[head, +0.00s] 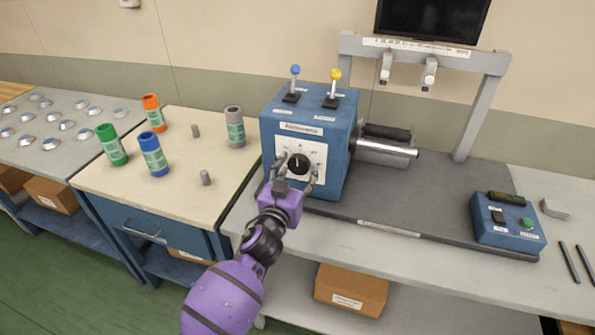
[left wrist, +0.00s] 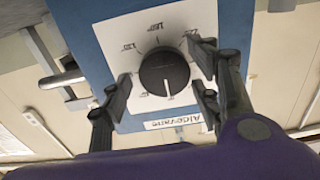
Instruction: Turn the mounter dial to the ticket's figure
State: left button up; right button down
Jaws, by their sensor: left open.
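The black mounter dial (head: 299,163) sits on a white plate (head: 316,152) on the front of a blue box (head: 352,128). My purple left gripper (head: 295,173) is in front of it, open, with a fingertip on each side of the knob. In the left wrist view the dial (left wrist: 164,73) lies between the fingers (left wrist: 163,90), and the view is upside down. Gaps show beside the knob, so I see no grip on it. Its white mark points towards the lettered label (left wrist: 172,122). The printed figures are too blurred to read surely. I cannot make out a ticket.
A blue-knobbed lever (head: 295,72) and a yellow-knobbed lever (head: 335,76) stand on the box. A metal roller (head: 386,149) juts out to its right. Several coloured tubes stand on the left table (head: 105,185). A blue button box (head: 507,232) sits at the right.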

pick_arm(q)
jog(key=c, duration=1)
jog(key=shift+c, duration=0.4)
pick_arm(e)
jog(key=shift+w+a+r, duration=0.1)
jog(key=shift+w+r, duration=0.25)
jog(key=shift+w, duration=0.2)
pick_arm(q)
jog(key=shift+m, duration=0.3)
